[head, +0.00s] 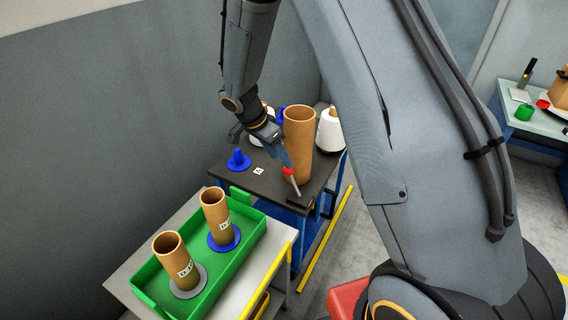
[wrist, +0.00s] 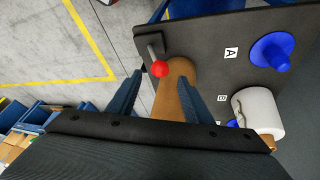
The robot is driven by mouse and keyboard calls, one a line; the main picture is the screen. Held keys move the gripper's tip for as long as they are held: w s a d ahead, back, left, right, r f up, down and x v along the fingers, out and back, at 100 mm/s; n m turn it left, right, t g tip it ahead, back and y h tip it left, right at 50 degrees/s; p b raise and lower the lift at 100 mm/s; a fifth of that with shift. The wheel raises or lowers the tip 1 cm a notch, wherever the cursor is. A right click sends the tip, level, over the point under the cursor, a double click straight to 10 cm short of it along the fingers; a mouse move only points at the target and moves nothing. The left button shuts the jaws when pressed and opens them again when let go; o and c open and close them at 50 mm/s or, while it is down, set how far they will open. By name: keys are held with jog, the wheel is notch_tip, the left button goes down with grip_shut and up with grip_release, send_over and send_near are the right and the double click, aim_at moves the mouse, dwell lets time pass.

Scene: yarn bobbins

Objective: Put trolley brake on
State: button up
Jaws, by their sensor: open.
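The trolley (head: 252,185) has a dark top and blue frame. A brake lever with a red knob (head: 288,171) and a grey rod stands at its front right corner. In the wrist view the red knob (wrist: 160,68) appears between the tips of my open gripper (wrist: 160,76), near the dark top's edge. In the head view my gripper (head: 284,158) points down just above the knob. I cannot tell whether a finger touches it. Part of the lever base is hard to make out.
A tall cardboard tube (head: 300,140) stands on the trolley close behind the lever. A white bobbin (head: 330,132) and a blue peg (head: 238,160) are also there. A green tray (head: 150,299) with two tubes is in front. Open floor (wrist: 120,20) lies beside the trolley.

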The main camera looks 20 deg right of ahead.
jog(key=p, duration=0.1)
send_over(294, 182)
jog(key=w+a, duration=0.2)
jog(key=a, duration=0.1)
jog(key=shift+d+f, duration=0.15)
jog(key=shift+f, duration=1.15)
jog(key=shift+d+f, duration=0.1)
jog(key=shift+f, duration=1.15)
jog(key=shift+c, duration=0.3)
grip_shut()
